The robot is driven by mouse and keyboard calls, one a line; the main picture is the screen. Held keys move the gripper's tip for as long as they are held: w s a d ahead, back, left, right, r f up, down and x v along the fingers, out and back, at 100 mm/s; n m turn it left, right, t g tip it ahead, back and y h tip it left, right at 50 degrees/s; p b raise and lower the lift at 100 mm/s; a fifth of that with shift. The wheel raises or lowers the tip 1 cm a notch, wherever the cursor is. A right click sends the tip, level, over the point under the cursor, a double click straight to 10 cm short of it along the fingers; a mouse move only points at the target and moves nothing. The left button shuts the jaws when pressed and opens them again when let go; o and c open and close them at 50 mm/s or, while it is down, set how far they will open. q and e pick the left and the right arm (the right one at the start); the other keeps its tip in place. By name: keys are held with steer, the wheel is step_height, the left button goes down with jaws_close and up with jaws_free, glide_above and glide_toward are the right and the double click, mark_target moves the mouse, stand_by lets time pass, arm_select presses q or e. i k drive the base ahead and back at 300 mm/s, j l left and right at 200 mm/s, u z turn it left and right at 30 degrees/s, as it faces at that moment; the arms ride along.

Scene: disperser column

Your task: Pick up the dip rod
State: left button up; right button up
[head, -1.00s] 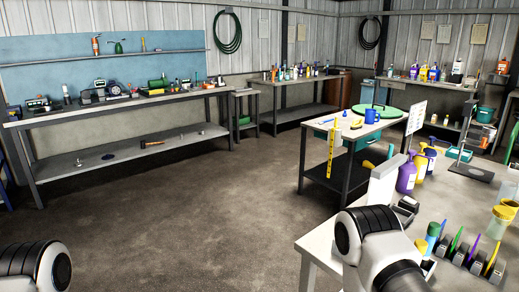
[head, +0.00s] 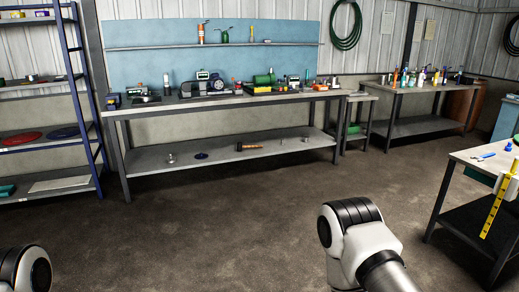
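A flat yellow strip with dark markings (head: 494,208) hangs or leans at the front left of the small table at the right edge. I cannot tell whether it is the dip rod; I make out no other clear candidate. A pale block-like thing (head: 508,187) is beside its upper part. Only arm links of mine show along the bottom edge, one at the left corner and one right of centre.
A long workbench (head: 225,101) with tools and a lower shelf runs along the back wall. A blue-framed shelf rack (head: 82,85) stands left, and another bench (head: 425,88) with bottles back right. The small table (head: 480,158) cuts off at the right edge. The middle floor is clear.

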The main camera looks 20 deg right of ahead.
mark_target(508, 177)
steer(key=i+l+z, duration=0.15)
steer(key=i+z, duration=0.6)
steer(key=z, duration=0.15)
steer(key=i+z, duration=0.45)
steer(key=i+j+z, duration=0.3)
steer(key=z, duration=0.15)
steer(key=i+l+z, duration=0.25)
steer(key=i+z, duration=0.2)
steer(key=i, duration=0.4)
steer(key=i+z, duration=0.45)
steer(key=i, duration=0.45)
